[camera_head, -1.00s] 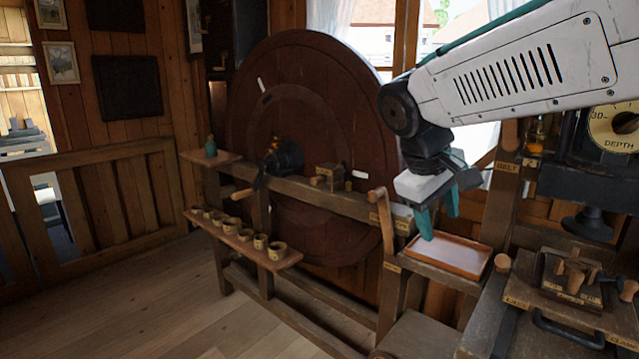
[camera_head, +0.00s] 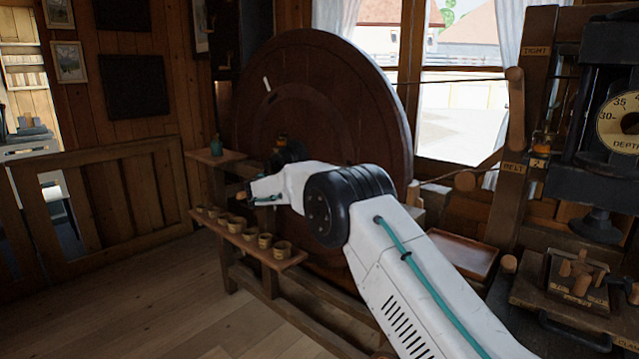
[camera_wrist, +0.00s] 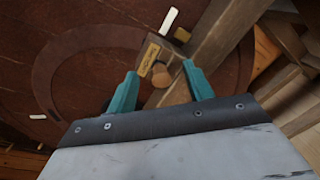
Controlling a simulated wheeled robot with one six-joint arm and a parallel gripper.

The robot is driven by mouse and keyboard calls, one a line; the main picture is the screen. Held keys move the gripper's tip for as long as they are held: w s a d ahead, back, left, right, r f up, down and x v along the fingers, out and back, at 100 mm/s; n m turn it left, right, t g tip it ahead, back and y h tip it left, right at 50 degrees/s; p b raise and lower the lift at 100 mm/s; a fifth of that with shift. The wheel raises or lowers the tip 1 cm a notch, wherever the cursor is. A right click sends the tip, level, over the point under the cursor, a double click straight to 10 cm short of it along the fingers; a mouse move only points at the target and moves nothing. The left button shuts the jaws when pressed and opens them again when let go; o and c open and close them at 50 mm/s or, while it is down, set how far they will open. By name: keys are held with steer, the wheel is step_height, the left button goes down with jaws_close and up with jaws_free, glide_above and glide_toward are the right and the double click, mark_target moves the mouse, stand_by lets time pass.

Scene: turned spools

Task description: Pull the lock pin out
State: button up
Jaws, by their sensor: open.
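In the wrist view a turned wooden knob (camera_wrist: 178,88), likely the lock pin's head, stands by a wooden block (camera_wrist: 158,52) with a yellow label too small to read. My gripper (camera_wrist: 159,70) is open, its two teal fingers either side of the knob and the block's lower edge. Nothing is clamped; whether a finger touches the knob I cannot tell. The large dark wooden wheel (camera_head: 310,80) stands behind.
A wooden rail (camera_wrist: 218,45) runs beside the block. In the head view a shelf (camera_head: 285,262) with several small cups lies below my arm. A green bottle (camera_head: 216,146) stands at left. A shallow tray (camera_head: 465,250) and a press with a dial (camera_head: 622,122) are at right.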

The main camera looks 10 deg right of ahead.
steer(key=shift+n+t, duration=0.6)
steer(key=shift+t, duration=0.1)
steer(key=w+d+f, duration=0.1)
steer(key=w, duration=0.1)
steer(key=w+d, duration=0.1)
steer(key=w, duration=0.1)
steer(key=w+d+f, duration=0.1)
steer(key=w+d, duration=0.1)
steer(key=shift+w+f, duration=0.3)
steer(key=shift+f, duration=0.05)
jaws_close()
steer(key=v, duration=0.3)
steer(key=shift+a+f, duration=0.15)
